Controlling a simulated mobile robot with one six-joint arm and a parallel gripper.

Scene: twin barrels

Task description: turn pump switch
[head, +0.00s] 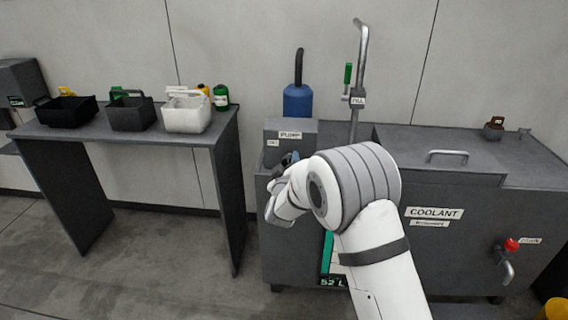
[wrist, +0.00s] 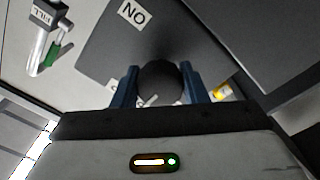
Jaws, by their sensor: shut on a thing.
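The grey pump box (head: 305,128) with its "PUMP" label stands at the left end of the coolant tank in the head view. My gripper (head: 285,163) is at the front of this box, and my wrist hides much of it. In the wrist view, the pump switch is a dark round knob (wrist: 160,80) on the box's grey face. The two blue fingers of my gripper (wrist: 159,74) are shut on it, one on each side. Another label below the knob is mostly hidden.
The coolant tank (head: 455,240) fills the right, with a fill pipe (head: 359,60) and green-handled valve (head: 348,74) behind my arm. A table (head: 150,136) with several bins stands left. Floor between is clear.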

